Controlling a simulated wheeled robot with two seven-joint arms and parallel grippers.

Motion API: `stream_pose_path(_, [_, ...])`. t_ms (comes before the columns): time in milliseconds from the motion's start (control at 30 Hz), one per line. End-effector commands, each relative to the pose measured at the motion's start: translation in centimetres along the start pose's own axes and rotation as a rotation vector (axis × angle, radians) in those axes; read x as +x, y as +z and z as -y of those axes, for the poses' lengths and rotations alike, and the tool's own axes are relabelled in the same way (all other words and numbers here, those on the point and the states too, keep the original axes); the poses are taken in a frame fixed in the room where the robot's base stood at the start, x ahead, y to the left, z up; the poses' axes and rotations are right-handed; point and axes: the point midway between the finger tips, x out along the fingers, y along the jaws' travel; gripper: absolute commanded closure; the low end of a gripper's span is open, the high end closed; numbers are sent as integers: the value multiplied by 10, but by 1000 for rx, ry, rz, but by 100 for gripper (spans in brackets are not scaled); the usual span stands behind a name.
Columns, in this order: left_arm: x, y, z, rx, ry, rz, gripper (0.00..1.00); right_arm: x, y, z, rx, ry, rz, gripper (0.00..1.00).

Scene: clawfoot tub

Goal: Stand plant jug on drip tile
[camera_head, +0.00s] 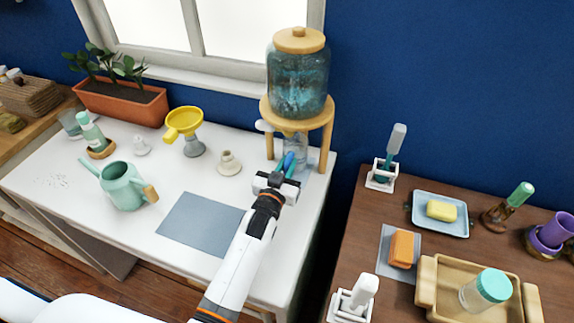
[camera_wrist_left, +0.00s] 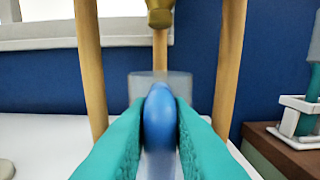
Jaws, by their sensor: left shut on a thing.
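A clear jug (camera_head: 297,147) with a blue handle stands or hangs under the water dispenser; I take it for the plant jug. In the left wrist view its see-through body (camera_wrist_left: 150,77) shows behind the blue handle (camera_wrist_left: 158,117). My left gripper (camera_head: 287,168) is shut on the handle, with a teal finger on each side. The spout (camera_wrist_left: 160,15) is above the jug. I cannot tell whether its base touches the table. The flat grey-blue drip tile (camera_head: 200,225) lies bare on the white table, left of my left arm. My right gripper is not in view.
The dispenser's wooden stand (camera_head: 268,112) has legs around the jug. A green watering can (camera_head: 122,187), a yellow funnel (camera_head: 185,122) and a cream stopper-like piece (camera_head: 229,162) stand left. A brown table (camera_head: 355,240) with toiletries is across a gap at right.

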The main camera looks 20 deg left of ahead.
Motion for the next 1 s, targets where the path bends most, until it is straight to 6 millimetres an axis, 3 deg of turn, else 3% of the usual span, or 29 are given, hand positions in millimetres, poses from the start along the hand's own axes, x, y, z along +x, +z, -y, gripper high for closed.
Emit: stream_pose_path(1000, [0, -9, 0, 0, 0, 2, 100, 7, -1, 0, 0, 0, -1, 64])
